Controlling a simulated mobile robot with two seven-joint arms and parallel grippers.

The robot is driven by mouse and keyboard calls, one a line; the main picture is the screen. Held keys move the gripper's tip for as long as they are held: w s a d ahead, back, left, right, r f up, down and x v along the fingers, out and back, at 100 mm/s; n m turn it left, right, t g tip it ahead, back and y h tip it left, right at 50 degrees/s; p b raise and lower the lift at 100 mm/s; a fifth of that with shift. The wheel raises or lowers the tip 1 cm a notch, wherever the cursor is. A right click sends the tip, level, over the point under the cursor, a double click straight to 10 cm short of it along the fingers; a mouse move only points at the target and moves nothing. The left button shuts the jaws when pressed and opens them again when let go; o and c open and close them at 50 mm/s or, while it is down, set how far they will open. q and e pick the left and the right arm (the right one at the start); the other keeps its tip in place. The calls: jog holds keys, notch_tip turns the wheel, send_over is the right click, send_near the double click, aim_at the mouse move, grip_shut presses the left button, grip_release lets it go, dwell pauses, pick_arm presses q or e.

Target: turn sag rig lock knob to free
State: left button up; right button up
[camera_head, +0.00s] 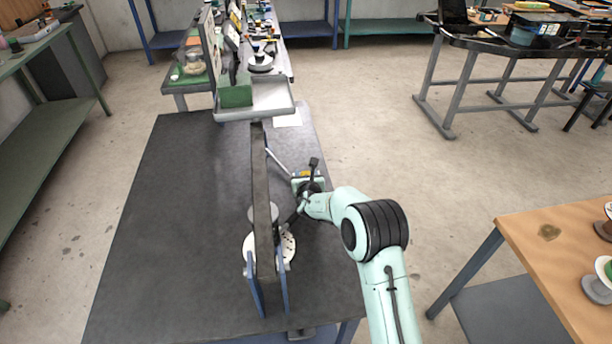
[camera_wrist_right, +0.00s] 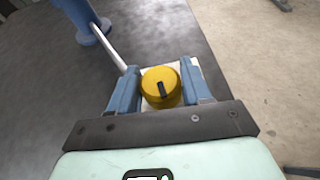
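The lock knob (camera_wrist_right: 161,87) is a round yellow knob with a black mark on its top, seen in the right wrist view. It sits on a pale plate. My right gripper (camera_wrist_right: 160,80) has one blue finger on either side of it, with narrow gaps showing, so the gripper looks open around the knob. In the head view the right gripper (camera_head: 307,177) is at the right side of the sag rig, and a bit of yellow shows there. The rig's long dark beam (camera_head: 261,180) runs down the table. My left gripper is not in view.
The rig stands on a dark table (camera_head: 170,210), whose left part is bare. A pale rod (camera_wrist_right: 110,47) runs from a blue post to near the knob. A grey tray (camera_head: 272,98) with a green block is at the far end. A wooden table (camera_head: 550,250) stands right.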

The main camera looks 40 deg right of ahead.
jog(key=shift+m+h+p, duration=0.3)
jog(key=shift+m+h, duration=0.1)
jog(key=shift+h, duration=0.1)
jog(key=shift+m+g+h, duration=0.3)
jog(key=shift+g, duration=0.1)
jog(key=o, duration=1)
jog(key=shift+c, duration=0.2)
jog(key=v, duration=1.3)
jog(key=shift+a+r+b, duration=0.15)
jog(key=shift+r+b, duration=0.05)
jog(key=shift+b, duration=0.25)
